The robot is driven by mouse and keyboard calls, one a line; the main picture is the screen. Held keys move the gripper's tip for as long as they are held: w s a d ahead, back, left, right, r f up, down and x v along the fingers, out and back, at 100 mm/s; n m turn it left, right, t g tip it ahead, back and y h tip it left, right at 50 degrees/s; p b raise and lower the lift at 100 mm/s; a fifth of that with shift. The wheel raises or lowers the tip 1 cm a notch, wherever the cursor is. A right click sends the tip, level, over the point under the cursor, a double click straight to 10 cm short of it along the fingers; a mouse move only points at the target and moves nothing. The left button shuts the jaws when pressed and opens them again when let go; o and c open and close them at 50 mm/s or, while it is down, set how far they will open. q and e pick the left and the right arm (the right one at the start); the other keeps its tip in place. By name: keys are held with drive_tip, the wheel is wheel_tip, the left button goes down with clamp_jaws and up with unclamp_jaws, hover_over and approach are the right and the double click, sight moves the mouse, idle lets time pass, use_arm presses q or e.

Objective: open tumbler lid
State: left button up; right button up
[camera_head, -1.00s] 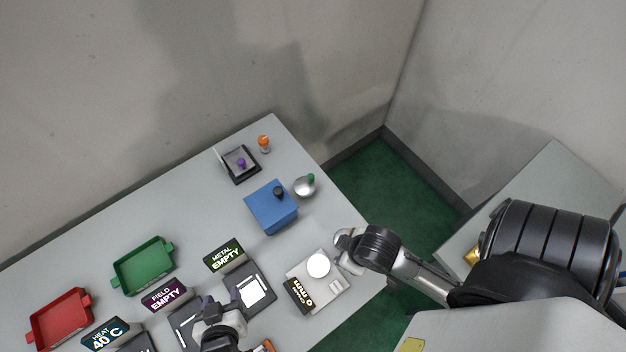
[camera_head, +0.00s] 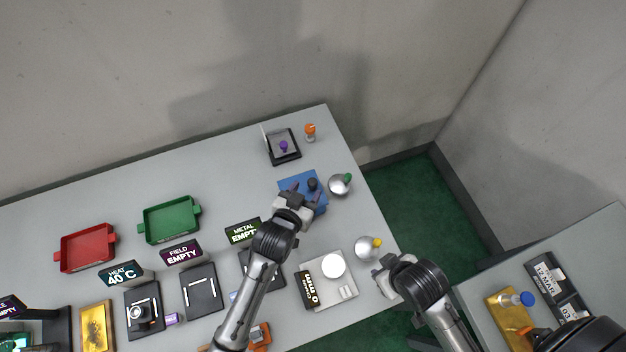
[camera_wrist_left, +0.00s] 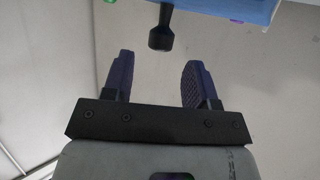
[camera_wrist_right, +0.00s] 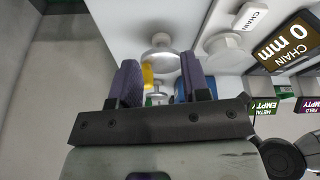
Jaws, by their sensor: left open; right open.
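The blue box (camera_head: 287,183), which looks like the tumbler, stands toward the back right of the table, with a black knob (camera_head: 312,184) on top. My left gripper (camera_head: 305,192) is open and empty over the box's near side and partly hides it. In the left wrist view the black knob (camera_wrist_left: 160,36) lies just beyond the open fingers, apart from them, with a strip of the blue box (camera_wrist_left: 225,10) behind it.
A silver ball with a green knob (camera_head: 339,186) stands right beside the blue box. Behind are a black tray with a purple knob (camera_head: 283,147) and an orange-topped piece (camera_head: 310,131). A white device (camera_head: 341,289) lies in front; green (camera_head: 170,220) and red (camera_head: 86,248) trays are left.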

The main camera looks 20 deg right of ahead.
sight(312, 183)
use_arm(q)
drive_tip(key=shift+x, duration=2.5)
clamp_jaws()
